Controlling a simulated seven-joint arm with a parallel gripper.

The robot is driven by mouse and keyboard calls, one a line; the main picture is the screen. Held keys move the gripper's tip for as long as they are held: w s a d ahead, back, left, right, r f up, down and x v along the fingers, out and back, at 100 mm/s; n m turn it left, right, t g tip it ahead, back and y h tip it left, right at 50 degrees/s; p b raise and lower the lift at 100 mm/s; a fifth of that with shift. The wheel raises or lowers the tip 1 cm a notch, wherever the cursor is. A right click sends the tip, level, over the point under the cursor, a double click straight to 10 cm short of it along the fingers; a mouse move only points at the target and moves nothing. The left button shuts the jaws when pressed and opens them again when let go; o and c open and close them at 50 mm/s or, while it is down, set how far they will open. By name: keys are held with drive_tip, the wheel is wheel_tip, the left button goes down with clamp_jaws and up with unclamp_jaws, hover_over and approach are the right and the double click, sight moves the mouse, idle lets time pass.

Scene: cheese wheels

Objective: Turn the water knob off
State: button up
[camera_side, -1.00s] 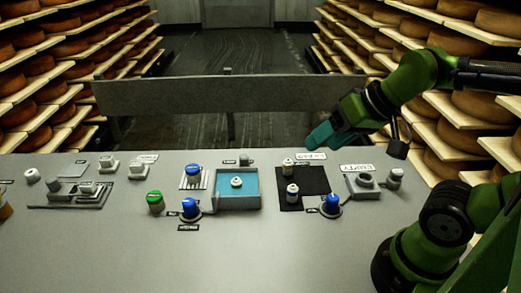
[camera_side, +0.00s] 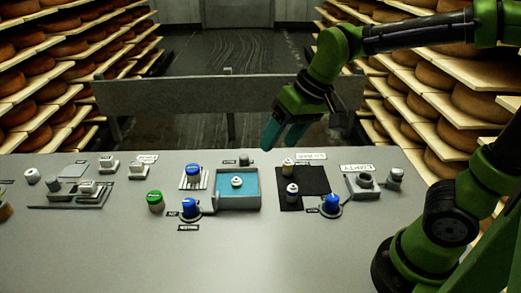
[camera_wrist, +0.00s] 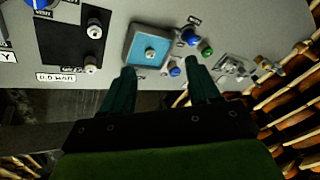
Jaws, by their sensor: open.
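A blue knob (camera_side: 190,208) on a round grey base stands at the front left corner of a blue water basin (camera_side: 219,207), with a spout toward the basin. It also shows in the wrist view (camera_wrist: 188,36). A second blue knob (camera_side: 331,204) stands at the right, beside a black mat. The small labels by both knobs are too small to read surely, so I cannot tell which is the water knob. My gripper (camera_side: 282,138) is open and empty, above the table's back edge, behind and right of the basin. The wrist view shows its two fingers (camera_wrist: 160,70) apart.
A blue-capped jar (camera_side: 194,171) and a green-capped jar (camera_side: 155,201) stand near the left knob. White-capped jars stand on the black mat (camera_side: 316,178). A grey holder (camera_side: 362,190) is at the right. The table front is clear. A grey rail (camera_side: 180,96) runs behind.

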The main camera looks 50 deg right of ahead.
drive_tip(key=w+a+f+n+g, duration=0.25)
drive_tip(key=w+a, duration=0.25)
drive_tip(key=w, duration=0.4)
drive_tip(key=n+g+h, duration=0.2)
drive_tip(key=n+h, duration=0.1)
drive_tip(key=n, duration=0.3)
hover_over(188, 201)
drive_tip(key=shift+f, duration=1.7)
drive_tip(key=shift+t, duration=0.25)
wheel_tip(188, 201, down, 16)
drive_tip(key=c, duration=1)
drive_tip(key=shift+c, duration=0.2)
